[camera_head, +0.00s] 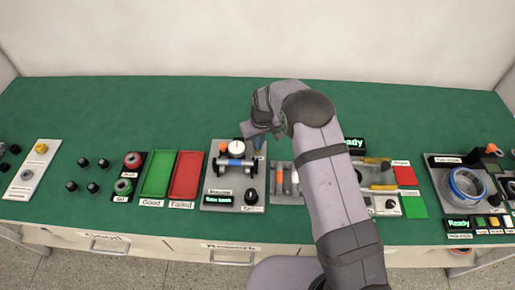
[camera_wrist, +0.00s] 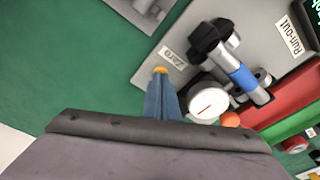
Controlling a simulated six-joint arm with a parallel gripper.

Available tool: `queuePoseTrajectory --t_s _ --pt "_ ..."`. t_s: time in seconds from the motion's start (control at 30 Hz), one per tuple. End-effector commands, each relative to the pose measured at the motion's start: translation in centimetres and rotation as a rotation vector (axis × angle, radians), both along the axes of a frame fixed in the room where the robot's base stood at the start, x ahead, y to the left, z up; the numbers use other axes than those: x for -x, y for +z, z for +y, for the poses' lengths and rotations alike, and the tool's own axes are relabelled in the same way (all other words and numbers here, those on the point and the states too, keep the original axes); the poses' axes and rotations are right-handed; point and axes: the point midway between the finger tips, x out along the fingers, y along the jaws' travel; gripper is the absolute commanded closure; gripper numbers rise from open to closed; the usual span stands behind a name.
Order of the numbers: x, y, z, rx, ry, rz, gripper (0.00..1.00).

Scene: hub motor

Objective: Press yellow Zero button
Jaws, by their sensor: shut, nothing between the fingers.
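The yellow Zero button (camera_wrist: 160,70) shows in the wrist view just beyond my fingertips, beside the label "Zero" (camera_wrist: 172,58) on the grey run-out station. My gripper (camera_wrist: 161,82) is shut and empty, its blue fingers together and partly covering the button. I cannot tell whether the tips touch it. In the head view my gripper (camera_head: 258,143) is over the back right corner of the station (camera_head: 207,199), and I cannot make out the button there.
A white dial gauge (camera_wrist: 208,105) stands close to the right of my fingers, with a shaft with a blue middle (camera_wrist: 243,78) beyond it. Green (camera_head: 158,174) and red (camera_head: 186,176) trays lie left of the station. The green mat behind it is clear.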

Motion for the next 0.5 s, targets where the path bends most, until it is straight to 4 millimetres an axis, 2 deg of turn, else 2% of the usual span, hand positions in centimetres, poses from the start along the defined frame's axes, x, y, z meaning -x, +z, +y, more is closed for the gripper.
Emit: queuePoseTrajectory --t_s 0.5 --pt "0.0 4.2 0.0 0.000 0.000 0.000 1.00"
